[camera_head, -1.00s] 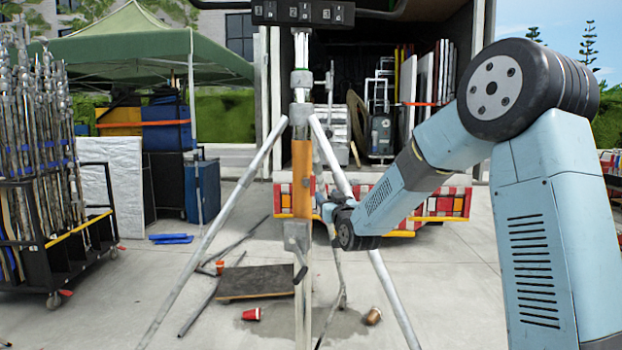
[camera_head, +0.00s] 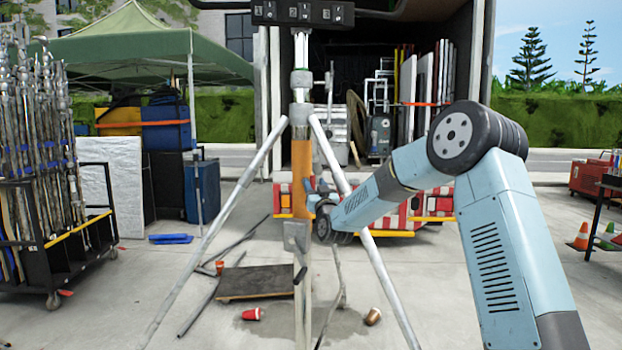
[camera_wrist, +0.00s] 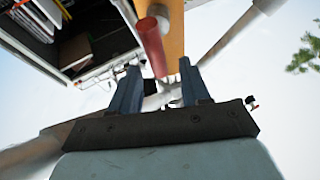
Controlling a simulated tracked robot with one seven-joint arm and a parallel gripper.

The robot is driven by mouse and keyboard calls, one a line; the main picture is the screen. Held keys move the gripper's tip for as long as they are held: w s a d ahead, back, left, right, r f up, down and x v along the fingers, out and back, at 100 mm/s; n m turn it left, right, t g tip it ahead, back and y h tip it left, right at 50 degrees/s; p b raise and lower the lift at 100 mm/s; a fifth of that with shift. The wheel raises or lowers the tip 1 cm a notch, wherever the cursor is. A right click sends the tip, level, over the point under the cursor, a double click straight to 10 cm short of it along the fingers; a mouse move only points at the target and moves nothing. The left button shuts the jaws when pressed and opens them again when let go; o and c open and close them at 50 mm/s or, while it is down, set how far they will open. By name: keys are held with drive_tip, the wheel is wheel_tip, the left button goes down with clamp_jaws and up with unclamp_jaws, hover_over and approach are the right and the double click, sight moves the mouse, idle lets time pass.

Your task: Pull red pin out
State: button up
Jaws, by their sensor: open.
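The red pin (camera_wrist: 151,46) is a red rod with a pale rounded end in the wrist view. It runs close alongside an orange pole section (camera_wrist: 173,38), and its near end lies around the gap between my fingertips. My gripper (camera_wrist: 157,72) is open, with one blue finger on each side of that end; I cannot tell whether either finger touches it. In the head view my gripper (camera_head: 311,196) is at the right side of the stand's orange section (camera_head: 302,168). I cannot make out the pin in the head view.
A dark board (camera_head: 255,282) and a red cup (camera_head: 252,314) lie on the ground. A pole cart (camera_head: 70,235) stands at left, and a truck (camera_head: 425,207) is behind the stand.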

sight(311, 176)
drive_tip(key=shift+x, duration=2.7)
drive_tip(key=shift+d, duration=0.1)
clamp_jaws()
